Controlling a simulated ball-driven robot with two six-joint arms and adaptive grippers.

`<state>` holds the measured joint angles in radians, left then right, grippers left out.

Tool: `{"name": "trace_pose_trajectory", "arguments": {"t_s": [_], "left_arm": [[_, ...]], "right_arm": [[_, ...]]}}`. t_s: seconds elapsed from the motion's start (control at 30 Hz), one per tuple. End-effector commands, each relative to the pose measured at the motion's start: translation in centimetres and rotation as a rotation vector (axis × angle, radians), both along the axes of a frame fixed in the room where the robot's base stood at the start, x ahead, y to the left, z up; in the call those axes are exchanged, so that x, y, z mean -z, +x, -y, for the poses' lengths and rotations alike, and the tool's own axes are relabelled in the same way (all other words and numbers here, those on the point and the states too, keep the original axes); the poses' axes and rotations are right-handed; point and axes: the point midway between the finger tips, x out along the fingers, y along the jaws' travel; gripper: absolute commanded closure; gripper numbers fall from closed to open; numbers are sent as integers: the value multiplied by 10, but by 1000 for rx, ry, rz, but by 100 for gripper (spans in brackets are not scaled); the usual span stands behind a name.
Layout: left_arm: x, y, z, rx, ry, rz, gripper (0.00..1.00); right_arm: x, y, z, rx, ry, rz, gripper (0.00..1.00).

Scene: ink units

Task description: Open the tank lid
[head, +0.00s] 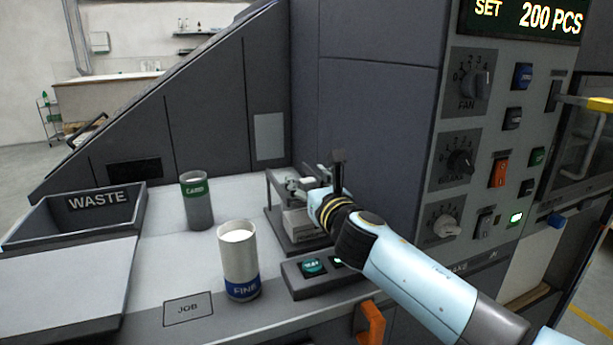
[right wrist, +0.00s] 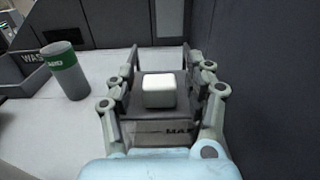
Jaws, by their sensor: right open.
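A small tank with a pale front marked "MAX" (right wrist: 165,128) is in the right wrist view, topped by a dark lid (right wrist: 146,115) with a white block-shaped knob (right wrist: 158,91). In the head view the tank (head: 300,222) stands on the worktop against the machine wall, partly hidden by my right gripper (head: 300,186). My right gripper is open, with its fingers on the left and right of the knob in the right wrist view (right wrist: 160,72). Gaps show between the knob and both fingers. The lid looks closed. My left gripper is not in view.
A grey cup with a green band (head: 197,205) and a white cup marked "FINE" (head: 238,262) stand left of the tank. A "WASTE" bin (head: 95,200) is at far left. A button box (head: 325,275) is in front. The machine wall (head: 365,130) rises close behind.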

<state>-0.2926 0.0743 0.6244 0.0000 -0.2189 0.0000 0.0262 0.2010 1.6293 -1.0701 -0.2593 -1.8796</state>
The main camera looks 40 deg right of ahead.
Motion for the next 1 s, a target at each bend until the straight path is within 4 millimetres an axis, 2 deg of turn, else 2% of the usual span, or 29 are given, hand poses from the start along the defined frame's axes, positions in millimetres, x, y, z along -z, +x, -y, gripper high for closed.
{"name": "trace_pose_trajectory", "arguments": {"t_s": [0.23, 0.63, 0.9, 1.0], "left_arm": [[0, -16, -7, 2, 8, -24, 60], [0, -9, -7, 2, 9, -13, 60], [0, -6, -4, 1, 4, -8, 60], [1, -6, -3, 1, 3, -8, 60]], "right_arm": [[0, 0, 0, 0, 0, 0, 46], [0, 0, 0, 0, 0, 0, 98], [0, 0, 0, 0, 0, 0, 100], [-1, 7, 2, 1, 1, 2, 100]]}}
